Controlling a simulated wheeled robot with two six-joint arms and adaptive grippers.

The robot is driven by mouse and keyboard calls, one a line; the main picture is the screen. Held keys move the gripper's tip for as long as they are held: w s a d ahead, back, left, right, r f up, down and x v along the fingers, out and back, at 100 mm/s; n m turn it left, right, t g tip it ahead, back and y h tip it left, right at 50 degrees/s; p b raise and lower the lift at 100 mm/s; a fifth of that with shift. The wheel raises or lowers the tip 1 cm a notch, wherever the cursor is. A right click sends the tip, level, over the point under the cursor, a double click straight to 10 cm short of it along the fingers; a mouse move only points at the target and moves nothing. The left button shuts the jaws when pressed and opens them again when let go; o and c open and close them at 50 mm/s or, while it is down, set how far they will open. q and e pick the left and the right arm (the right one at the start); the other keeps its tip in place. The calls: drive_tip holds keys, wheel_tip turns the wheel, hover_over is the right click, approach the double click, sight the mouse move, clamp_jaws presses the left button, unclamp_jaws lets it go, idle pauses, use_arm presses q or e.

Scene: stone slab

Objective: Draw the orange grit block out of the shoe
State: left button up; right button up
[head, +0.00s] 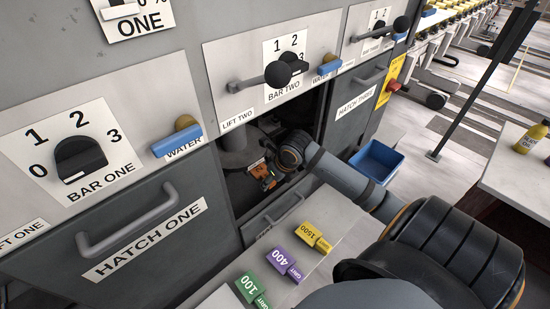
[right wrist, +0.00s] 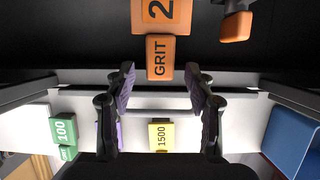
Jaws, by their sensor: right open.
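The orange grit block (right wrist: 160,14) shows in the right wrist view, with its narrower end marked GRIT pointing toward me. In the head view it is a small orange patch (head: 257,167) inside the dark opening, partly hidden. The shoe around it is too dark to make out. My right gripper (right wrist: 160,68) is open, reaching into the opening. Its fingertips are on either side of the block's narrow end, with a gap on both sides. In the head view the right gripper (head: 271,184) is small and partly hidden. My left gripper is not in view.
A pale shelf in front holds green 100 (head: 252,289), purple 400 (head: 284,264) and yellow 1500 (head: 312,236) blocks. A blue bin (head: 377,161) stands to the right. Another orange-ended piece (right wrist: 236,27) is at upper right in the wrist view. The opening's frame surrounds my arm.

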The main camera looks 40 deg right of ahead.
drive_tip(key=v, duration=0.6)
drive_tip(key=shift+r, duration=0.25)
drive_tip(key=shift+s, duration=0.15)
